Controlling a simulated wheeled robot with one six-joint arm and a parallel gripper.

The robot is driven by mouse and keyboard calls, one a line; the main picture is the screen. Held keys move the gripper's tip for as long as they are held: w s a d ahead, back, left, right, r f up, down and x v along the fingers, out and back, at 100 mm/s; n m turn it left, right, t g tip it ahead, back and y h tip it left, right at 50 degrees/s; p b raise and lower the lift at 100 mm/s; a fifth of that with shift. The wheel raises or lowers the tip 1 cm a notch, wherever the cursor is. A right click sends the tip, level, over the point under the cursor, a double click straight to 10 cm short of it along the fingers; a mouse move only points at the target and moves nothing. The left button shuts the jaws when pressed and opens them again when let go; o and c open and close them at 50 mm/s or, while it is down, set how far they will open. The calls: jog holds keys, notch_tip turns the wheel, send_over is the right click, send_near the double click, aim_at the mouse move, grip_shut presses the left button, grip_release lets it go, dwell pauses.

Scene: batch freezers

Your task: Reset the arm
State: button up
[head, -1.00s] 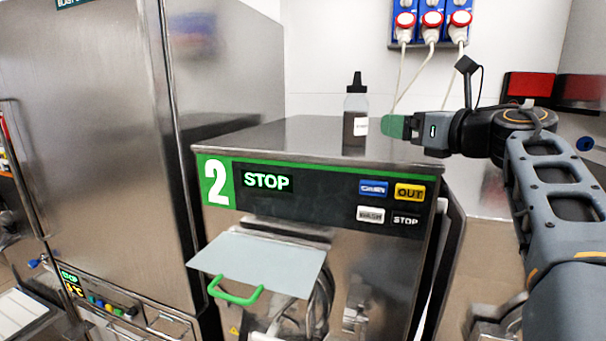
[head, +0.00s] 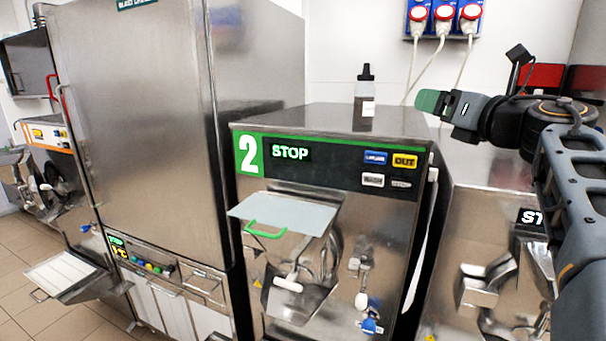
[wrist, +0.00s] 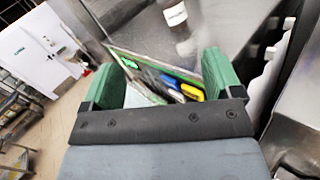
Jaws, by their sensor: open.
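My gripper (head: 428,101) is at the upper right of the head view, held in the air to the right of the bottle and apart from it. Its green fingers point left. In the wrist view my gripper (wrist: 160,78) shows its two green fingers spread wide with nothing held between them. Behind the gap lies the blurred control panel (wrist: 165,75) of the freezer. My arm reaches in from the right edge of the head view.
Batch freezer 2 (head: 300,220) stands in the middle, its panel reading STOP. A dark-capped bottle (head: 365,92) stands on its top. A tall steel cabinet (head: 140,130) is on the left. Red plugs (head: 443,14) hang on the wall. Another machine (head: 480,215) is at right.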

jog(key=d+f+m+t+h, duration=0.3)
jog(key=d+m+h, duration=0.65)
jog(key=m, duration=0.65)
jog(key=s+d+f+m+g+h, duration=0.25)
jog(key=f+m+g+h, duration=0.45)
jog(key=f+m, duration=0.85)
jog(key=s+a+f+m+g+y, duration=0.2)
jog(key=s+a+f+m+g, duration=0.15)
jog(key=f, duration=0.35)
jog(key=s+a+f+m+g+y, duration=0.3)
jog(key=s+a+f, duration=0.2)
jog(key=f, duration=0.3)
jog(key=s+a+f+g+y, duration=0.1)
jog(key=s+a+f+y, duration=0.1)
jog(key=a, duration=0.4)
jog(key=s+a+f+g+y, duration=0.1)
jog(key=s+a+f+y, duration=0.1)
jog(key=s+a+f, duration=0.3)
jog(key=shift+s+a, duration=0.45)
jog(key=shift+a, duration=0.1)
